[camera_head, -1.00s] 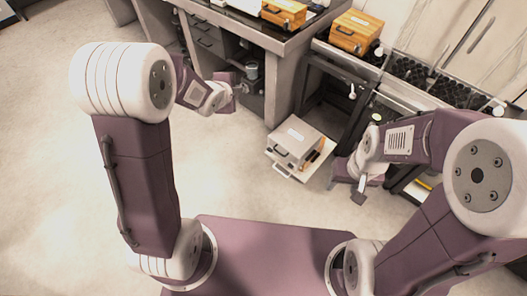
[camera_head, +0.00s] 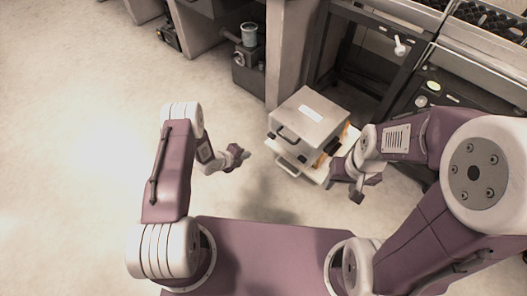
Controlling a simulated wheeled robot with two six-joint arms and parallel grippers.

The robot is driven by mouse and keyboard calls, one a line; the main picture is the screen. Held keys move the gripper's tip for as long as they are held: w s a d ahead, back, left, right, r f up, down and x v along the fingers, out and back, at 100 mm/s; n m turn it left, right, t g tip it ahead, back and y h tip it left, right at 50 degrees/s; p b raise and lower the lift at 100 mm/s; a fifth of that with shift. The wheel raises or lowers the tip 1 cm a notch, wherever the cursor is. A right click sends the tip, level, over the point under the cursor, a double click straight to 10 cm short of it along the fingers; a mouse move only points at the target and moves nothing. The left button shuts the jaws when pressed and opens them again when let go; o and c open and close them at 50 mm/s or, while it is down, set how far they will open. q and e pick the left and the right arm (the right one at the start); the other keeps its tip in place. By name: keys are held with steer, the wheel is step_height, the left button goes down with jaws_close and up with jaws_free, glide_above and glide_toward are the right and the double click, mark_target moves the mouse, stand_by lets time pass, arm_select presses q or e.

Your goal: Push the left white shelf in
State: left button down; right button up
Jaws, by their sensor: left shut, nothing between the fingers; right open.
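A white shelf (camera_head: 289,167) with a dark-edged handle at its front is pulled out low under the bench. A light grey case (camera_head: 311,118) with a dark handle and a white label sits on it and hides most of its surface. My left gripper (camera_head: 243,155) is shut and empty. In the picture it is just left of the shelf's front, apart from it. My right gripper (camera_head: 354,190) is open, to the right of the shelf; it appears empty. Something orange-brown (camera_head: 320,158) shows beside the case, partly hidden.
A bench leg panel (camera_head: 288,50) stands behind the case. A dark frame with a white knob (camera_head: 400,47) is to the right. A dark device with a cylinder (camera_head: 249,35) stands at the back. The floor (camera_head: 80,130) to the left is clear.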

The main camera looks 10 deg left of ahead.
mark_target(268, 146)
arm_select(q)
steer(key=b+x, duration=0.3)
steer(key=x, duration=0.1)
steer(key=w+r+b+x, duration=0.1)
steer(key=b+x, duration=0.3)
steer(key=d+r+b+x, duration=0.1)
steer(key=b+x, duration=0.2)
steer(key=x, duration=0.1)
steer(key=shift+w+d+f, duration=0.15)
steer(key=shift+w+d, duration=0.05)
steer(key=shift+w, duration=0.35)
arm_select(e)
step_height(268, 146, down, 10)
steer(key=shift+f, duration=0.15)
